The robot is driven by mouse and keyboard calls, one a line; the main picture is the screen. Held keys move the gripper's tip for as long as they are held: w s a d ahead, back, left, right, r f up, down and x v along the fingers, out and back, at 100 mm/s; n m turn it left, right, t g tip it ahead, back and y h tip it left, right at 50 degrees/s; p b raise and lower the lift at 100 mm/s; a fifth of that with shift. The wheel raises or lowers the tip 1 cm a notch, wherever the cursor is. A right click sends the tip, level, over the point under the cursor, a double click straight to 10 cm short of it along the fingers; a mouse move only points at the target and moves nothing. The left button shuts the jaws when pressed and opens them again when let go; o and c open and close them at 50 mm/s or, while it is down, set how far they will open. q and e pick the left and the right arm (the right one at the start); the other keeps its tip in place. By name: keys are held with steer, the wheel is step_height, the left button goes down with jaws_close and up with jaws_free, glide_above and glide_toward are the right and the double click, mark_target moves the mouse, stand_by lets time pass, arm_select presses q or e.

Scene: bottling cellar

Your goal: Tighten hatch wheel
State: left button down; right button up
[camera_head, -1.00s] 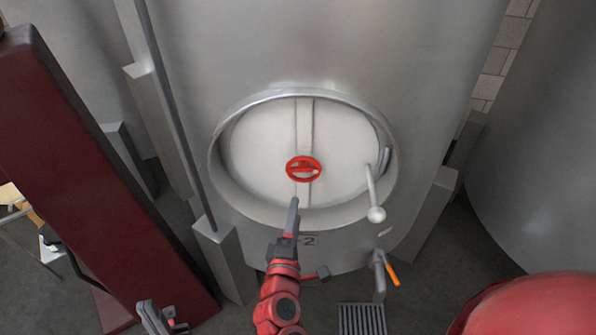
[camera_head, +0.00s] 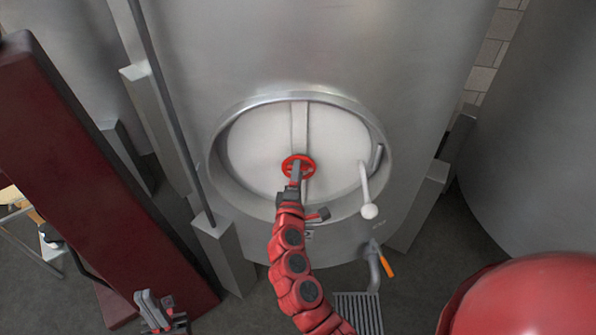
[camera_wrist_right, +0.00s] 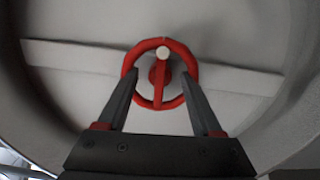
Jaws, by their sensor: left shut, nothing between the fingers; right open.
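The red hatch wheel (camera_head: 311,164) sits at the middle of a round pale hatch door (camera_head: 250,150) on a steel tank. In the wrist view the wheel (camera_wrist_right: 158,93) shows its ring, a spoke and a pale hub end. My right gripper (camera_head: 296,170) reaches up to the wheel and covers part of it. In the wrist view its open fingers (camera_wrist_right: 161,80) lie to either side of the wheel's lower part; I cannot tell whether they touch it. My left gripper (camera_head: 149,303) is shut and empty at the lower left, away from the hatch.
A white-knobbed lever (camera_head: 368,210) sticks out at the hatch's right. An outlet pipe with an orange handle (camera_head: 387,264) is below, above a floor grate (camera_head: 358,312). A dark red beam (camera_head: 90,180) stands at the left. A thick recessed rim (camera_head: 215,165) surrounds the hatch.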

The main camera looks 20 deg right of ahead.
jaws_close()
steer(key=shift+m+b, duration=0.4)
steer(key=shift+b, duration=0.15)
jaws_free()
steer(key=shift+s, duration=0.1)
steer(key=b+v, duration=0.4)
steer(key=v, duration=1.3)
steer(key=shift+b, duration=0.35)
